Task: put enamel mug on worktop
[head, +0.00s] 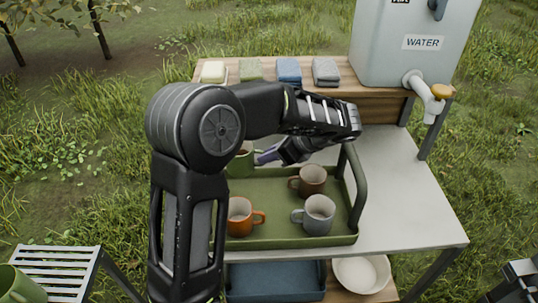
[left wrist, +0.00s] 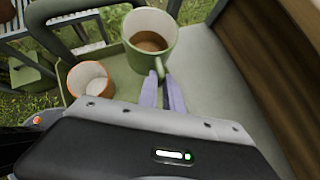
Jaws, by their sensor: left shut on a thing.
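My left gripper (head: 262,157) is shut on the handle of a green enamel mug (head: 240,163). In the left wrist view, the pale purple fingers (left wrist: 163,92) close on the handle of this mug (left wrist: 150,35), which looks upright with something brown inside. In the head view the mug is at the back left of the green tray (head: 290,240), partly behind my arm; I cannot tell whether it touches the tray. The tray stands on the pale grey worktop (head: 405,180). My right gripper (head: 520,275) shows only partly at the lower right edge.
A brown mug (head: 312,180), a grey mug (head: 318,215) and an orange mug (head: 240,215) stand in the tray. The tray's raised handle (head: 355,185) is at its right. The worktop is clear right of it. A water tank (head: 410,45) and folded cloths (head: 289,70) are behind.

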